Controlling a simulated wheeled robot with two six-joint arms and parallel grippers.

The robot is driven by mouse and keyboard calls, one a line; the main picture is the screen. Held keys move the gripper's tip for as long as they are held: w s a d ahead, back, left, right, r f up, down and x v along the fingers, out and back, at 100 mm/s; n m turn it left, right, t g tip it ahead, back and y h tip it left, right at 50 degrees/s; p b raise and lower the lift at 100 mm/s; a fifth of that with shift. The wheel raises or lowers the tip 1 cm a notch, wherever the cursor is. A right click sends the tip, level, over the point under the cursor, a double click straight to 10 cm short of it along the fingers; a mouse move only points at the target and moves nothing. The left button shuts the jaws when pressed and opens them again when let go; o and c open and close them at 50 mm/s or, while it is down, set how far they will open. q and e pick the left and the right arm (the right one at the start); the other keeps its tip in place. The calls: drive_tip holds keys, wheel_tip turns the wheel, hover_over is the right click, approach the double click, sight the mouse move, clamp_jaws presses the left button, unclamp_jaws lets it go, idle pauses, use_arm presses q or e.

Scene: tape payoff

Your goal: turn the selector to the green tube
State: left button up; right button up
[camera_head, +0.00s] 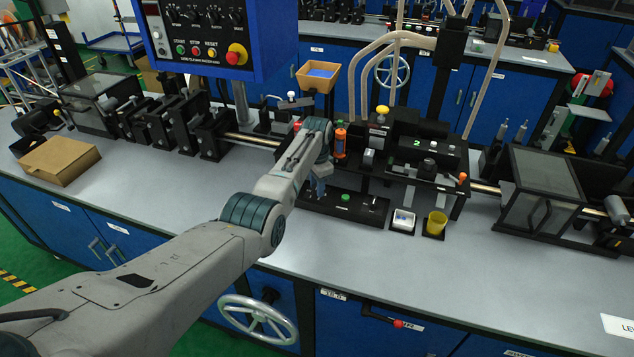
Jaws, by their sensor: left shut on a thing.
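My left gripper (318,186) points down at the left end of a low black base (368,207) at the middle of the bench. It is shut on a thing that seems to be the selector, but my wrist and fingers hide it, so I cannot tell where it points. A small green part (345,197) sits on the base just right of the gripper. An upright orange tube (340,140) stands behind it. I cannot make out a green tube for certain. My right gripper is out of view.
A black machine (414,145) with pale hoses stands behind the base. A blue control panel (213,35) hangs at the upper left. The bench front is clear.

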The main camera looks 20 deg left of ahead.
use_arm(q)
drive_tip(key=n+p, duration=0.1)
drive_tip(key=n, duration=0.4)
drive_tip(key=shift+r, duration=0.1)
drive_tip(key=shift+w, duration=0.1)
idle(0.4)
drive_tip(key=o, duration=1)
drive_tip(key=shift+c, duration=0.2)
wheel_tip(320, 180, up, 11)
drive_tip(key=b, duration=0.2)
